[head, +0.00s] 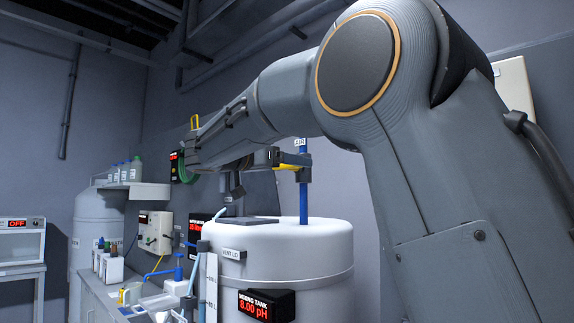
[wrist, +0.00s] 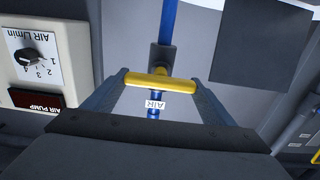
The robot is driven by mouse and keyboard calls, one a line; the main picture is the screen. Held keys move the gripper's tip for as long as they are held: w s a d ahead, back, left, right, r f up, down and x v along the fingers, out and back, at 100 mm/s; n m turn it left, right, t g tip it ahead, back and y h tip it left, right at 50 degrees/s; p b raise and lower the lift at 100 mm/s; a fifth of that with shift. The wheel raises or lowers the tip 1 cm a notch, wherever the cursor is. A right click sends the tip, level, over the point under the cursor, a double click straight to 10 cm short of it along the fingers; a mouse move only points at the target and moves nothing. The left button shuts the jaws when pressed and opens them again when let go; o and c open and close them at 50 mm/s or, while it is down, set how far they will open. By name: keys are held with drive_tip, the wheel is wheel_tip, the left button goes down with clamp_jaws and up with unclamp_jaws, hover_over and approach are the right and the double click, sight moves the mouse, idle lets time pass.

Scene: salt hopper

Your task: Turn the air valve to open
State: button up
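The air valve's yellow bar handle (wrist: 160,81) sits on a blue pipe (wrist: 169,25) in the wrist view, with a white AIR label, upside down, just beside it. My gripper (wrist: 162,79) has its two fingers apart, one near each end of the handle. Whether they touch it is not clear. In the head view the blue pipe (head: 303,200) stands upright over the white mixing tank (head: 325,245). My gripper end is at the pipe there, and the handle is partly hidden by my arm.
The air pump panel (wrist: 30,60) with a dial is at left in the wrist view. A dark square plate (head: 248,220) lies on the tank top. A bench (head: 95,290) with bottles and a shelf (head: 140,190) stand left. My arm fills the right of the head view.

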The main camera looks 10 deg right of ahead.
drive_tip(key=shift+c, duration=0.5)
drive_tip(key=shift+f+n+b, duration=0.1)
drive_tip(key=shift+n+b, duration=0.3)
drive_tip(key=shift+b, duration=0.1)
drive_tip(key=n+b, duration=0.2)
drive_tip(key=shift+w+a+n+b, duration=0.1)
drive_tip(key=shift+w+n+b, duration=0.05)
drive_tip(key=shift+n+b, duration=0.25)
drive_tip(key=n+b, duration=0.1)
drive_tip(key=n, duration=0.3)
drive_tip(key=shift+n+b, duration=0.3)
drive_tip(key=shift+b, duration=0.1)
drive_tip(key=n, duration=0.4)
drive_tip(key=shift+w+a+f+n, duration=0.1)
drive_tip(key=shift+n, duration=0.2)
drive_tip(key=n+p, duration=0.1)
drive_tip(key=n, duration=0.3)
drive_tip(key=shift+f+n+p, duration=0.1)
drive_tip(key=shift+n+p, duration=0.2)
